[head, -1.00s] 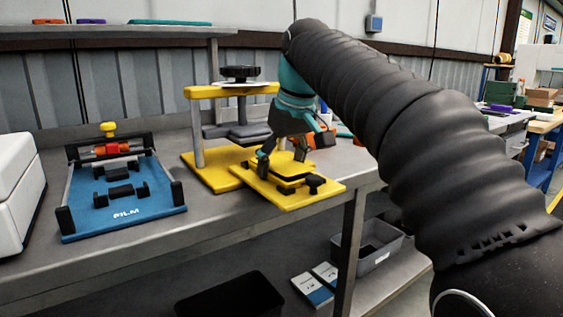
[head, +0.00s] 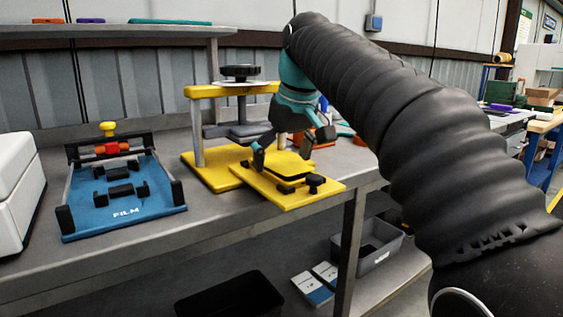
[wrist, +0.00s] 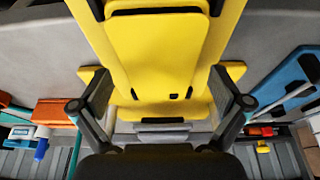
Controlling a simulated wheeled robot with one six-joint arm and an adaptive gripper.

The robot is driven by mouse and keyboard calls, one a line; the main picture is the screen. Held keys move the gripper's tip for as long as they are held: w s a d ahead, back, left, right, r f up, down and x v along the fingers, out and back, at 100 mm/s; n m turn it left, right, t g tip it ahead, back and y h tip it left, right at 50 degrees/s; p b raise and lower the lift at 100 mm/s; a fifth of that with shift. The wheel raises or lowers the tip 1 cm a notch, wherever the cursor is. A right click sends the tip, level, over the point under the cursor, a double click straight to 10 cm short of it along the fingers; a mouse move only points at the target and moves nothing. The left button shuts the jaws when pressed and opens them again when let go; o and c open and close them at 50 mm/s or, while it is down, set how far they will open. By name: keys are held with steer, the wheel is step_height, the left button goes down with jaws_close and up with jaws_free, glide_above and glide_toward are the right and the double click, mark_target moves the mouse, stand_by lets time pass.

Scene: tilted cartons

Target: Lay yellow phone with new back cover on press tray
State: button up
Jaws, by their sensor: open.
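The yellow phone (wrist: 155,55) lies flat, yellow back up, on the yellow press tray (wrist: 232,22) in the wrist view. In the head view the phone (head: 290,163) shows as a yellow slab with a dark edge, partly hidden by my fingers. The tray (head: 292,198) sticks out from under the press (head: 198,140) toward the bench front. My gripper (head: 281,152) is open and empty just above the phone's press-side end. In the wrist view the fingers of my gripper (wrist: 160,104) stand wide apart, one on each side, clear of the phone.
A blue film fixture (head: 125,195) stands to the left on the grey bench, with a white machine (head: 20,190) beyond it. Orange and teal items (wrist: 50,112) lie beside the press. Bins stand below.

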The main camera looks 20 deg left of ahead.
steer(key=shift+v, duration=3.35)
steer(key=shift+d, duration=0.1)
steer(key=shift+d, duration=0.3)
steer(key=d+f+m, duration=0.1)
steer(key=d, duration=0.2)
steer(key=s+d, duration=0.1)
steer(key=d, duration=0.1)
steer(key=d+f+m+t, duration=0.1)
steer(key=d, duration=0.2)
steer(key=shift+s+d+f+m, duration=0.25)
steer(key=shift+d+f+m, duration=0.05)
steer(key=shift+d+f, duration=0.1)
steer(key=s+d+f+m+h, duration=0.1)
steer(key=s+d+f+m, duration=0.1)
steer(key=s+d+f, duration=0.4)
steer(key=s+d+f+m+t+h, duration=0.1)
steer(key=s+d+f, duration=0.5)
steer(key=f, duration=0.6)
steer(key=s+d+f+m+t, duration=0.1)
steer(key=s+d+f+m, duration=0.3)
steer(key=s+d+f, duration=0.3)
step_height(320, 180, down, 3)
steer(key=shift+d+h, duration=0.4)
steer(key=shift+d, duration=0.3)
